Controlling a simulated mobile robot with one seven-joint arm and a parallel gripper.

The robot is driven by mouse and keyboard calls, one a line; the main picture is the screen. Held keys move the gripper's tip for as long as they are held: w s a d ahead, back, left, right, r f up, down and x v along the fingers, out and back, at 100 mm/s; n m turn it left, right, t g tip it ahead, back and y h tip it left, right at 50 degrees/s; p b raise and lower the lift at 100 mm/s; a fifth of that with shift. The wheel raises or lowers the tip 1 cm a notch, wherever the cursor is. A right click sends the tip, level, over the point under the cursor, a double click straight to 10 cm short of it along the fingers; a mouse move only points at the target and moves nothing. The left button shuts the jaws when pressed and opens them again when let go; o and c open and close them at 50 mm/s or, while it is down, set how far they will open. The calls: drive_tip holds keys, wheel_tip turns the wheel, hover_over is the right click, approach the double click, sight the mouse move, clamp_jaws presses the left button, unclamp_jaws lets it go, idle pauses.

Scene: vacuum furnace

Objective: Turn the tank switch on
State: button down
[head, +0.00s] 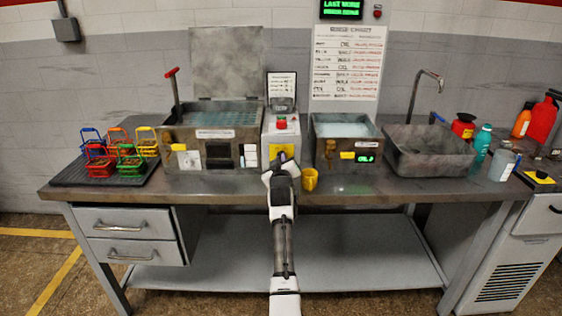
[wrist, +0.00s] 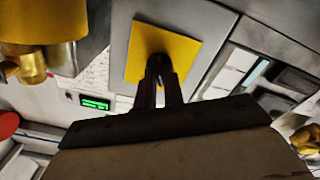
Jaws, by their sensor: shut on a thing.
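The narrow grey control post (head: 269,144) stands between two metal tanks on the bench. Its front has a yellow switch plate (head: 288,150), which also shows in the wrist view (wrist: 145,45). My gripper (head: 283,160) reaches up to this plate, and my arm covers part of it. In the wrist view, my fingertips (wrist: 160,65) are close together over the plate, shut on the tank switch. The switch is almost wholly hidden between the dark fingers, so I cannot tell its position.
A red button (head: 281,124) sits above the plate. The left tank (head: 215,133) and right tank (head: 345,145) flank the post. Coloured baskets (head: 97,167) stand at the left, a sink (head: 428,160) at the right.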

drive_tip(key=shift+m, duration=0.3)
drive_tip(key=m+b, duration=0.3)
drive_tip(key=m, duration=0.1)
drive_tip(key=shift+f, duration=0.1)
drive_tip(key=m+b, duration=0.1)
drive_tip(key=m, duration=0.2)
drive_tip(key=shift+d+m, duration=0.1)
drive_tip(key=shift+m, duration=0.3)
drive_tip(key=shift+m+b, duration=0.45)
drive_tip(key=shift+m, duration=1.25)
drive_tip(key=shift+d, duration=0.1)
drive_tip(key=c, duration=1.5)
unclamp_jaws()
